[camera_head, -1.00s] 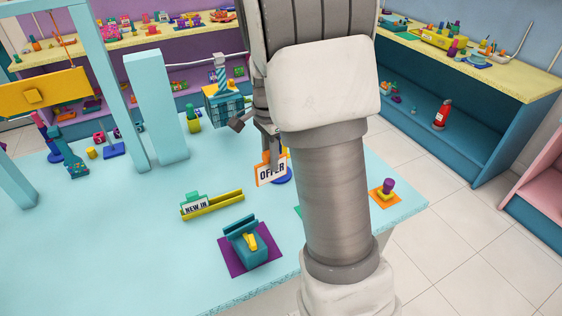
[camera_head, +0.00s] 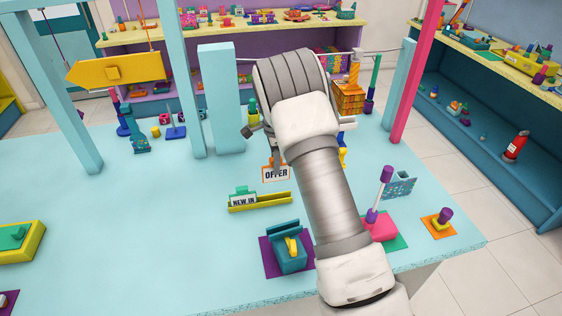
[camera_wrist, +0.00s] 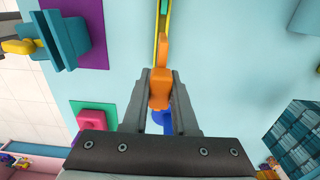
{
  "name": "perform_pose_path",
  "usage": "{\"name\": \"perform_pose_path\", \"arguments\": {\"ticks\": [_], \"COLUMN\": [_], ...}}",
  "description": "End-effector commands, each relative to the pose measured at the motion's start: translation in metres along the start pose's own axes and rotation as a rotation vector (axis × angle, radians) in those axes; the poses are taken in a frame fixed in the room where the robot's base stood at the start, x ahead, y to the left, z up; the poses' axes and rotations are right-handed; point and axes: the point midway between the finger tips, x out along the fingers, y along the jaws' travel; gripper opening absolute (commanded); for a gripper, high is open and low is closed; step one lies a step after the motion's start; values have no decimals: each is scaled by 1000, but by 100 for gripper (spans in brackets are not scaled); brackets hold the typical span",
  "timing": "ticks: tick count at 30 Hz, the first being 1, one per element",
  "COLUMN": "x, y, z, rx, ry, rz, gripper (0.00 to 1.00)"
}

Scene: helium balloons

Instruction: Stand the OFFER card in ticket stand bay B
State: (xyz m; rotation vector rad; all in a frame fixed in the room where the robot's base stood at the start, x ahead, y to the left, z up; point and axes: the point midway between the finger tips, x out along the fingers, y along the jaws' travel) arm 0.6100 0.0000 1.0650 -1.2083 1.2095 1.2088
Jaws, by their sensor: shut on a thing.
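The OFFER card (camera_head: 276,174), white with an orange border, hangs upright from my gripper (camera_head: 277,158). My gripper (camera_wrist: 160,78) is shut on the card's orange top (camera_wrist: 160,90) in the wrist view. The yellow ticket stand (camera_head: 272,203) is a long low holder on the table. The NEW IN card (camera_head: 243,200), with a green border, stands in its left part; its right part looks empty. The OFFER card is above and just behind the right part, apparently clear of it. I see no bay letters. In the wrist view the stand (camera_wrist: 168,17) lies ahead of the fingers.
A teal block with a yellow lever (camera_head: 291,249) stands on a purple mat in front of the ticket stand. A pink base with a purple-topped post (camera_head: 380,228) is to the right of my arm. A light blue pillar (camera_head: 221,100) rises behind. Table left of the stand is clear.

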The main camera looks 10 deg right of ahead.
Motion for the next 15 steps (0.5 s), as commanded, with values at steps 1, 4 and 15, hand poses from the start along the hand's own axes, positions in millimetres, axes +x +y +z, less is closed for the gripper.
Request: {"name": "perform_pose_path", "arguments": {"ticks": [1,4,15], "x": [0,0,9], "y": [0,0,0], "z": [0,0,0], "rx": [0,0,-1], "ry": [0,0,0], "rz": [0,0,1], "gripper": [0,0,0]}}
